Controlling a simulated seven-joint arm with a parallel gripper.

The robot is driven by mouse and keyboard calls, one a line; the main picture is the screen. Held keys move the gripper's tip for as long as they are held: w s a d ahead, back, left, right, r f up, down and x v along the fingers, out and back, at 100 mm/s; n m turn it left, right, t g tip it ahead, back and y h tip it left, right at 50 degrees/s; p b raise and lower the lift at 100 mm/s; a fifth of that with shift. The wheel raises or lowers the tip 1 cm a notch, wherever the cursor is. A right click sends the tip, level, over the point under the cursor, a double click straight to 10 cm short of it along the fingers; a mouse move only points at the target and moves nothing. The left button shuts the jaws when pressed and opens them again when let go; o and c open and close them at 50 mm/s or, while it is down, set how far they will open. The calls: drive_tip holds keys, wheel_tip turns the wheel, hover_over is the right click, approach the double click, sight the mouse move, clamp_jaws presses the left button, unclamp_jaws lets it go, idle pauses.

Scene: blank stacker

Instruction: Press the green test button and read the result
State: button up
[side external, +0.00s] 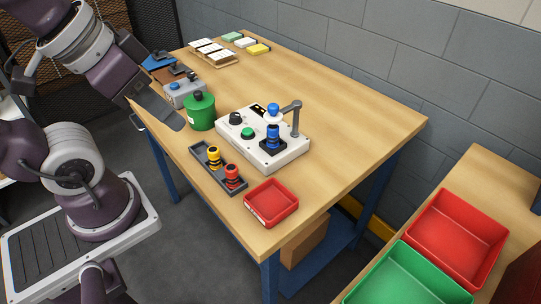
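The white test box (276,155) stands on the wooden table. The green test button (248,132) is on its top, beside a black knob (235,118). A small dark display (258,108) is behind them, too small to read. A blue part (273,137) stands upright on the box's right side, under a grey post with an arm (296,116). A blue knob (272,108) is above it. My gripper (178,122) is left of the box, by the table's left edge, well apart from the button. Its fingers cannot be made out.
A green lidded canister (201,112) stands between my gripper and the box. A dark tray (222,172) in front holds a yellow part (214,157) and a red part (232,176). A red bin (271,204) is at the front corner. The table's right rear is clear.

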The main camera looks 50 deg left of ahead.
clamp_jaws()
idle(1.4)
drive_tip(key=w+a+r+m+t+y, duration=0.1)
drive_tip(key=w+a+m+t+y, duration=0.15)
drive_tip(key=w+a, duration=0.55)
drive_tip(key=w+a+r+m+t+y, duration=0.1)
drive_tip(key=w+a+m+t+y, duration=0.15)
drive_tip(key=w+a, duration=0.55)
drive_tip(key=w+d+f+m+g+h, duration=0.1)
drive_tip(key=w+d+f+m+h, duration=0.1)
drive_tip(key=f+m+h, duration=0.2)
drive_tip(key=w+d+f+m+g+h, duration=0.1)
drive_tip(key=w+d+f+m+h, duration=0.1)
drive_tip(key=f, duration=0.4)
drive_tip(key=w+m+h, duration=0.1)
drive_tip(key=m+h, duration=0.1)
drive_tip(key=shift+d+f+m+h, duration=0.3)
drive_tip(key=shift+f+m+h, duration=0.1)
